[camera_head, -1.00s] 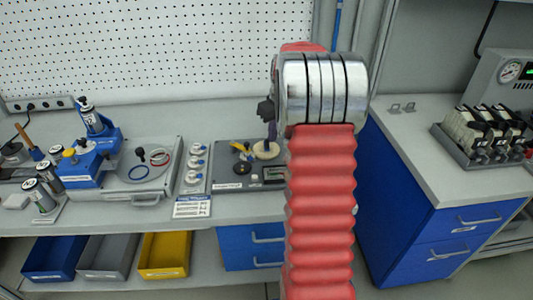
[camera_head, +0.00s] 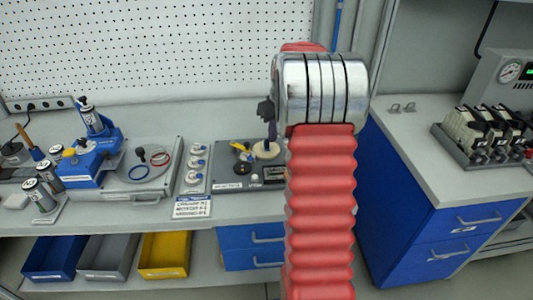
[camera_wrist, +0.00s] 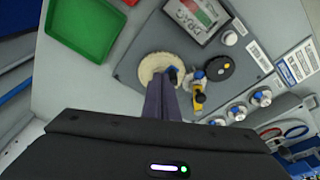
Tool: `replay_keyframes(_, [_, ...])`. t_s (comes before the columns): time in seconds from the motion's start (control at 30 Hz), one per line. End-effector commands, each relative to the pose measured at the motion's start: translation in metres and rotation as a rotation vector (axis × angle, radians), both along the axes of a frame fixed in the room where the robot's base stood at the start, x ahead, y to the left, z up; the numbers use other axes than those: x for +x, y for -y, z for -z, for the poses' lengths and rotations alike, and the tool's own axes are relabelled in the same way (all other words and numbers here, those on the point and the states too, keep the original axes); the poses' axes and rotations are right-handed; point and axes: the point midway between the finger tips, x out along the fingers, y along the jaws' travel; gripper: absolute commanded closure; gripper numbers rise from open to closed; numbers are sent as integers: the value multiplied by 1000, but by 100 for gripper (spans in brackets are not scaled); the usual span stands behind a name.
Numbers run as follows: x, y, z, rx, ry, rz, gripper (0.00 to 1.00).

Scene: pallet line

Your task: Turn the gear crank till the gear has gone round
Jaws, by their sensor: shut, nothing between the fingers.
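The gear unit is a grey plate (camera_wrist: 130,70) on the bench. I cannot tell which part is the crank. My gripper (camera_wrist: 168,80) is shut and empty, with its tips over the edge of the cream wheel, by a small blue part. Contact is unclear. In the head view my arm hides the plate's right side.
A display box (camera_wrist: 195,15) sits on the plate. A green tray (camera_wrist: 84,24) lies beside it. A panel with several white knobs (camera_head: 193,165) stands to the plate's left in the head view. Farther left is a blue fixture (camera_head: 85,160). The right-hand counter has a rack (camera_head: 482,135).

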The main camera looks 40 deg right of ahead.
Motion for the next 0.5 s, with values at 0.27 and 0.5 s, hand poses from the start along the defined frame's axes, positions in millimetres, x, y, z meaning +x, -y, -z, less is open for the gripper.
replay_keyframes(0.27, [0, 0, 6, 0, 0, 0, 100])
replay_keyframes(0.5, [0, 0, 13, 0, 0, 0, 100])
